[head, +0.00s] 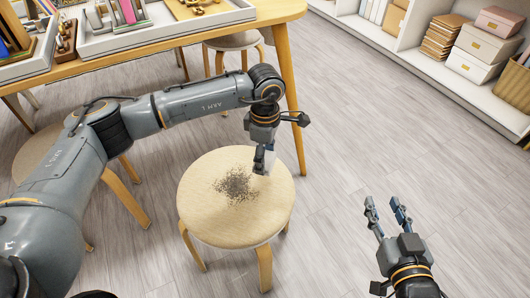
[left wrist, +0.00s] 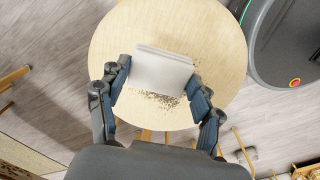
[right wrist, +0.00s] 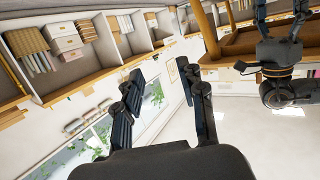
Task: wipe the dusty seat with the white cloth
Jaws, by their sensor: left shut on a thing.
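The dusty seat (head: 222,226) is a round pale wooden stool top with a patch of dark dust (head: 236,186) near its middle. My left gripper (head: 264,166) is over the right part of the seat, pointing down, just right of the dust. In the left wrist view it is shut on the folded white cloth (left wrist: 162,68), which spans between the fingers; dust specks (left wrist: 158,100) show beside the cloth's near edge. Whether the cloth touches the seat is unclear. My right gripper (head: 387,208) is open and empty, away from the stool over the floor.
A wooden table (head: 150,50) with white trays (head: 160,38) stands behind the stool. Another stool (head: 50,150) is partly hidden behind my left arm, and one (head: 232,41) is under the table. White shelves (head: 420,62) with boxes line the back right. Floor right of the stool is clear.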

